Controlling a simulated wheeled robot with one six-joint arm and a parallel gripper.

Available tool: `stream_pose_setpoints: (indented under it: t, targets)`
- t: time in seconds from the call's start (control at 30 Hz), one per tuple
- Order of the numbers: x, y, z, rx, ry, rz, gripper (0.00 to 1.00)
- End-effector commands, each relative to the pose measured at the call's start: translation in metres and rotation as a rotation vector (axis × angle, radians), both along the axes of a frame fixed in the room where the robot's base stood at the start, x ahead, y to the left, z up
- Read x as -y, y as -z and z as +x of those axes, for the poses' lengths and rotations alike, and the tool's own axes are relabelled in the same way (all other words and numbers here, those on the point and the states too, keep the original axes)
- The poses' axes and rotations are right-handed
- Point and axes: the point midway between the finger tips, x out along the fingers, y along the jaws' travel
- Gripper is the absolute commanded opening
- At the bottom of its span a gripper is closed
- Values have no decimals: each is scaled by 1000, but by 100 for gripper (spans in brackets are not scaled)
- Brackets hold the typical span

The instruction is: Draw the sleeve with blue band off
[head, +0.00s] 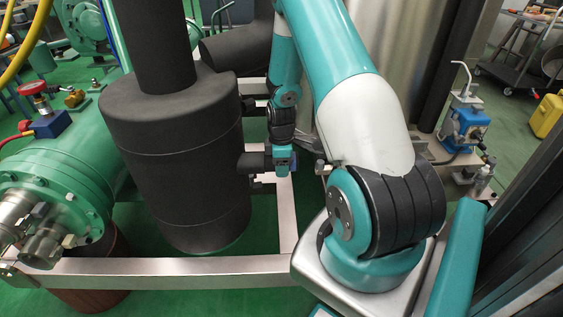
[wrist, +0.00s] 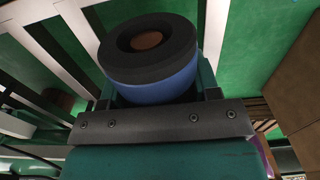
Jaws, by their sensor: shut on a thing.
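The sleeve (wrist: 118,62) is a thick black foam ring with a blue band (wrist: 155,90) around its lower part. In the wrist view it sits between the two fingers of my gripper (wrist: 158,92), which is shut on it. A brownish round surface shows inside its hole; I cannot tell whether that is a pipe end inside the sleeve or something beyond it. In the head view my gripper (head: 283,168) is beside the right side of the large black vessel, by a short dark stub (head: 252,162). The blue band cannot be made out there.
The large black insulated vessel (head: 180,160) stands close left of my gripper. Metal frame rails (head: 170,270) run in front and to the right. A green tank (head: 70,170) lies at left. A blue pump (head: 468,122) stands at right.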

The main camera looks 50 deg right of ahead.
Motion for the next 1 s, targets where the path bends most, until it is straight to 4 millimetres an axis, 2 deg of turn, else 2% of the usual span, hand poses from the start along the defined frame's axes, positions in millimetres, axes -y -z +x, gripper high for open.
stream_pose_setpoints:
  t: [0.6,1.0]
  targets:
    - [1,-5,0,2,0,-1,9]
    - [14,-6,-14,0,6,-6,9]
